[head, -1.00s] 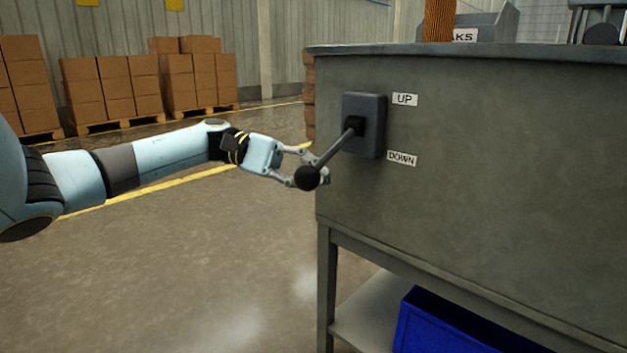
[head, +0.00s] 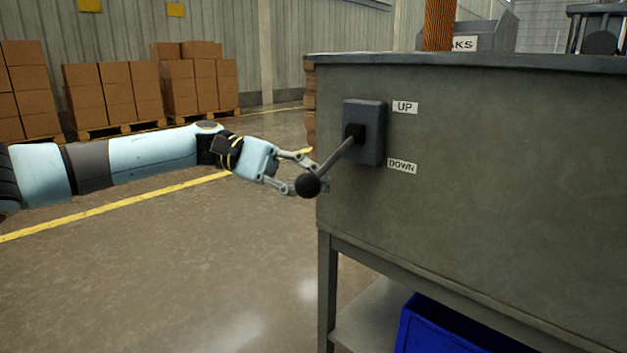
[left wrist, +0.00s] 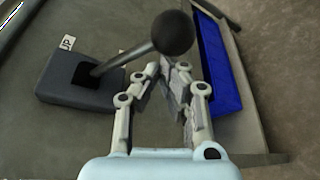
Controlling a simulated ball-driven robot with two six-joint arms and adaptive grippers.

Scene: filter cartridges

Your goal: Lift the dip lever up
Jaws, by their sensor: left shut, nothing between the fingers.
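The dip lever (head: 334,157) slants down and out from its dark mounting box (head: 371,133) on the bench's side panel, ending in a black ball knob (head: 308,186). Its knob end is low, nearer the height of the DOWN label (head: 402,166) than the UP label (head: 404,107). My left gripper (head: 313,175) is beside the knob, which partly hides its fingers in the head view. In the left wrist view, the gripper (left wrist: 165,72) is shut and empty, and the knob (left wrist: 173,32) shows just beyond its fingertips. I cannot tell whether they touch. My right gripper is out of view.
The bench (head: 490,190) fills the right side, with a blue bin (head: 450,328) on its lower shelf. A labelled grey bin (head: 485,38) stands on top. Stacked cartons (head: 100,95) stand far back left. The floor left of the bench is clear.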

